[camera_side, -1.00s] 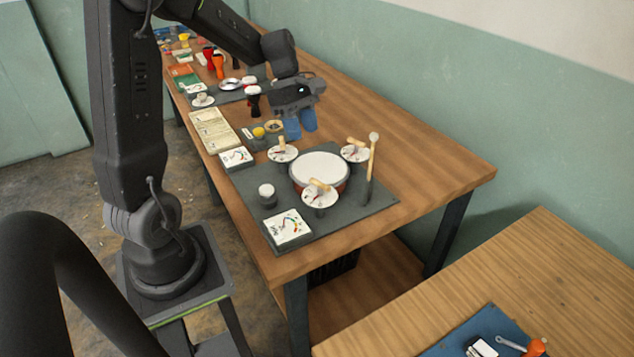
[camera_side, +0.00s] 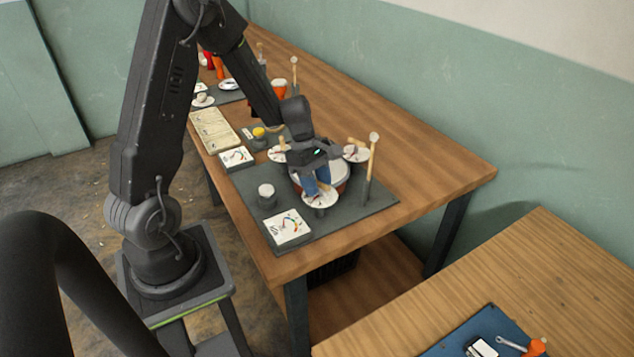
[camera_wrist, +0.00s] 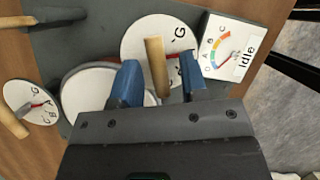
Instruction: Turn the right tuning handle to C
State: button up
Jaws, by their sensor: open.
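My gripper (camera_wrist: 159,61) has its two blue fingers apart, one on each side of a wooden handle (camera_wrist: 155,66) on a white dial (camera_wrist: 146,27). A gap shows beside the handle, and I cannot see firm contact. The dial bears letters, partly hidden by a finger, and a red mark by the handle. In the side view my gripper (camera_side: 317,184) points down over the front dial (camera_side: 322,201), hiding its handle. The drum (camera_side: 341,174) is behind, partly covered by my gripper; its white head (camera_wrist: 88,92) shows in the wrist view.
A gauge card (camera_wrist: 222,47) reading "Idle" lies beside the dial; it also shows in the side view (camera_side: 288,227). Other dials stand at the back left (camera_side: 277,154) and right (camera_side: 355,154). An upright mallet (camera_side: 372,160) stands right. A small white-topped cylinder (camera_side: 266,192) stands left.

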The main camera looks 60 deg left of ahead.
jog(key=shift+d+f, duration=0.1)
jog(key=shift+f, duration=0.05)
jog(key=shift+c, duration=0.2)
grip_shut()
